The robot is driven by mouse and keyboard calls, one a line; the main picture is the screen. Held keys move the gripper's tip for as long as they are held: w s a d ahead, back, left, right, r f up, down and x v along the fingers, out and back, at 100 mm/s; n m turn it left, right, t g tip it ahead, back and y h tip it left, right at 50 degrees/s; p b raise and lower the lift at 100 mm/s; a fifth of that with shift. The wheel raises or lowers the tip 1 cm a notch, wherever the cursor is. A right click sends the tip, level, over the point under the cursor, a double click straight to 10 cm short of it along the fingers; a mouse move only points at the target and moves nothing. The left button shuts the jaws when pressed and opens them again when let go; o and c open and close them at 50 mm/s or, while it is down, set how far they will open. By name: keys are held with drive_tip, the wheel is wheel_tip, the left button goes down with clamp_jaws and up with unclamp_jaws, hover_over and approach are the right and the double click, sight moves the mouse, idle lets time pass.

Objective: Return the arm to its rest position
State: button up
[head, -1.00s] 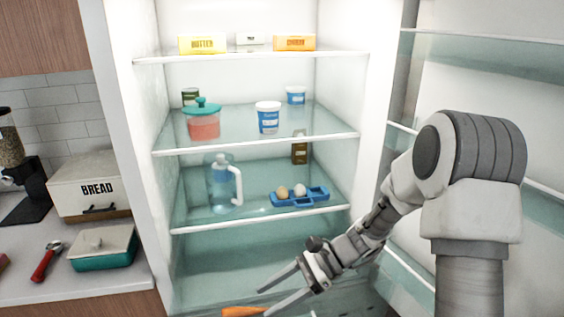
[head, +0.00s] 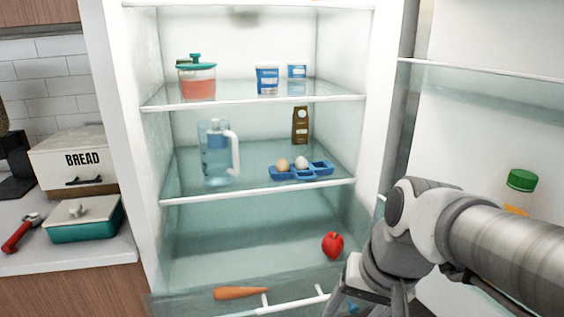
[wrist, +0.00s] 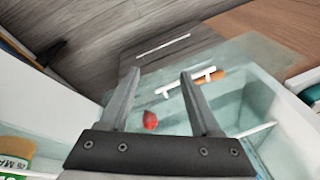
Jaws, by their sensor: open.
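My gripper (wrist: 160,77) is open and empty in the wrist view, its two dark fingers apart with nothing between the tips. In the head view my arm is bent at the lower right, in front of the open fridge door. My gripper hangs down at the bottom edge there, and its fingertips are cut off or hidden.
An open fridge (head: 150,215) stands ahead. A carrot (head: 240,293) and a red fruit or vegetable (head: 332,245) lie low inside. An egg tray (head: 300,171) and pitcher (head: 218,155) sit above. A counter (head: 80,250) is at left.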

drive_tip(key=s+d+f+n+t+h+b, duration=0.2)
drive_tip(key=s+d+n+t+b, duration=0.1)
drive_tip(key=d+b, duration=0.1)
wheel_tip(320, 180, up, 17)
drive_tip(key=p, duration=1.7)
drive_tip(key=shift+r, duration=0.15)
drive_tip(key=shift+a, duration=0.1)
